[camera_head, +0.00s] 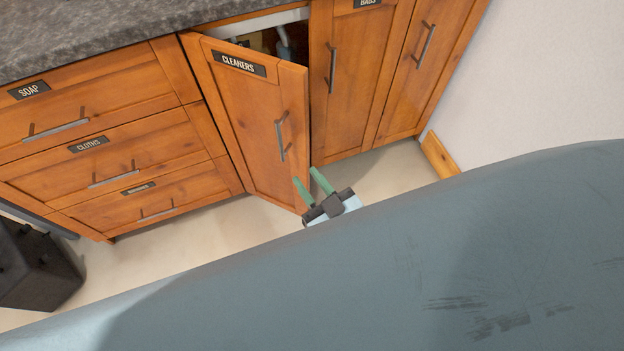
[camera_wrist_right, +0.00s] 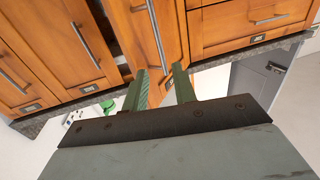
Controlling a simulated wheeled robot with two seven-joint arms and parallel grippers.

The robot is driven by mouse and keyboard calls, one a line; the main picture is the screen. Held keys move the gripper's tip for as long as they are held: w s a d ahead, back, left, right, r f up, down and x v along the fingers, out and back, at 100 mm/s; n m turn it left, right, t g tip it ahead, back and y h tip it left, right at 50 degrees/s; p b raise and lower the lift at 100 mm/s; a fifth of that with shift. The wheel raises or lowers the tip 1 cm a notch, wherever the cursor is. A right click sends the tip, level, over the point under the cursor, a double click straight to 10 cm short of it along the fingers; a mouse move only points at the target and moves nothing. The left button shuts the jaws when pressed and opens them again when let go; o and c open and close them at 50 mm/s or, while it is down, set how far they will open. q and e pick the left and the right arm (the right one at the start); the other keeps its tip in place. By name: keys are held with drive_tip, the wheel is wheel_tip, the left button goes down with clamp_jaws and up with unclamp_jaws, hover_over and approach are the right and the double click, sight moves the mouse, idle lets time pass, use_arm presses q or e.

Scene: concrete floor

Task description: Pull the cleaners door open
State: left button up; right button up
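The wooden cleaners door (camera_head: 255,125) stands partly open in the head view, swung out on its right side, with a dark gap above it. Its dark bar handle (camera_head: 281,137) is near its free right edge. The handle also shows in the wrist view (camera_wrist_right: 155,28), upside down. My right gripper (camera_head: 306,175) has its two green fingers apart and empty. It is below the handle in the head view, near the door's lower right corner. In the wrist view the fingers (camera_wrist_right: 160,70) point toward the handle, apart from it. My left gripper is out of view.
The bags door (camera_head: 350,85) is closed on the right. Drawers labelled soap (camera_head: 85,100) and cloths (camera_head: 110,160) are closed on the left, under a grey countertop (camera_head: 100,35). A dark box (camera_head: 35,265) stands at lower left. A white wall (camera_head: 540,80) bounds the right.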

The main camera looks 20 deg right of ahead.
drive_tip(key=shift+s+d, duration=0.1)
drive_tip(key=shift+s, duration=0.25)
